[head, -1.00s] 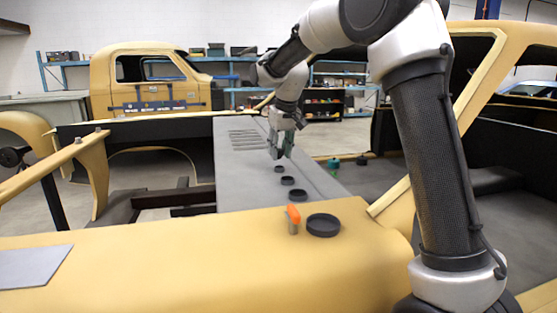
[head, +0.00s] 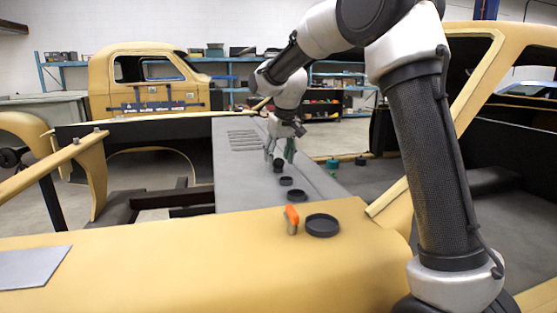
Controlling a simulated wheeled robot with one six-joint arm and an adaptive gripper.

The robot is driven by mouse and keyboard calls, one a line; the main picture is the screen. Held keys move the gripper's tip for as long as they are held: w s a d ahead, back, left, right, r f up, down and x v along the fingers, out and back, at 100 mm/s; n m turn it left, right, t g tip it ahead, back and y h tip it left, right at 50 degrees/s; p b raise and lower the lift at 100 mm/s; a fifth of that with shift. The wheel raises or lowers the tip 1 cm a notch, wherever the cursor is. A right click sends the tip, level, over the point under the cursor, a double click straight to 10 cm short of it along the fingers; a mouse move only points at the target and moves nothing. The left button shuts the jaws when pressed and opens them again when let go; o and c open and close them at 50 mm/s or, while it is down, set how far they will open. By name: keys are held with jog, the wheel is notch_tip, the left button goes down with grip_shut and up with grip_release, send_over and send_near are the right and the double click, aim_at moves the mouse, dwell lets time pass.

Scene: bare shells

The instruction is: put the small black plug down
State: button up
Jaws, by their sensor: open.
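The small black plug (head: 279,163) is a small dark shape on the grey panel (head: 240,180), at the far end of a row of dark round pieces. It seems to sit at the farthest round piece; at this size I cannot tell whether it is in it or on it. My gripper (head: 279,157) points down just above the plug. Its fingers are spread, one to each side, and hold nothing.
Nearer on the panel are a small dark ring (head: 286,181) and a larger one (head: 298,195). A wide black dish (head: 322,225) and an orange-topped peg (head: 292,219) stand on the yellow body. A green piece (head: 333,164) and dark piece (head: 361,160) are to the right.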

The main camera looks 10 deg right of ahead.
jog(key=v, duration=1)
jog(key=shift+r, duration=0.4)
jog(key=shift+s, duration=0.15)
